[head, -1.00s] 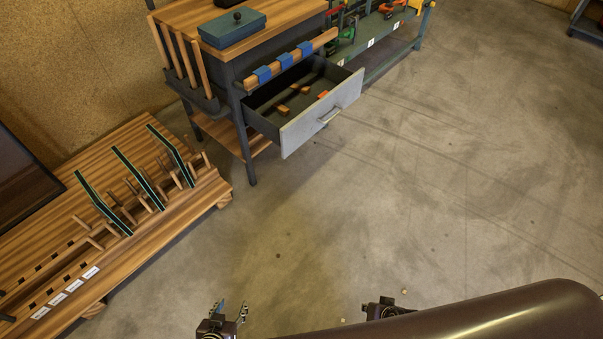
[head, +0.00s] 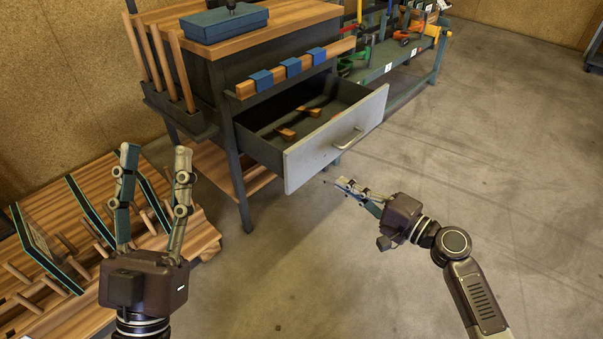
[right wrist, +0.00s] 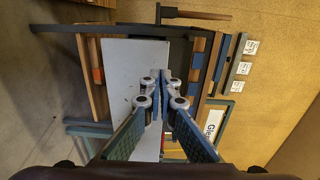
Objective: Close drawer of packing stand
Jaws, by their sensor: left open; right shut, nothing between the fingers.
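The packing stand (head: 290,42) is a dark-framed bench with a wooden top, at the upper middle of the head view. Small wooden pieces (head: 286,133) lie inside. My right gripper (head: 340,181) is shut and empty, just in front of and below the drawer front, apart from it as far as I can see. In the right wrist view the pale drawer front (right wrist: 130,75) is beyond the closed fingers (right wrist: 160,80). My left gripper (head: 156,150) is open and empty, left of the stand.
A blue box (head: 224,22) sits on the stand's top. A wooden rack (head: 60,250) with upright frames is at left, behind my left gripper. A green tool shelf (head: 385,62) stands beyond the drawer. The concrete floor (head: 500,150) at right is clear.

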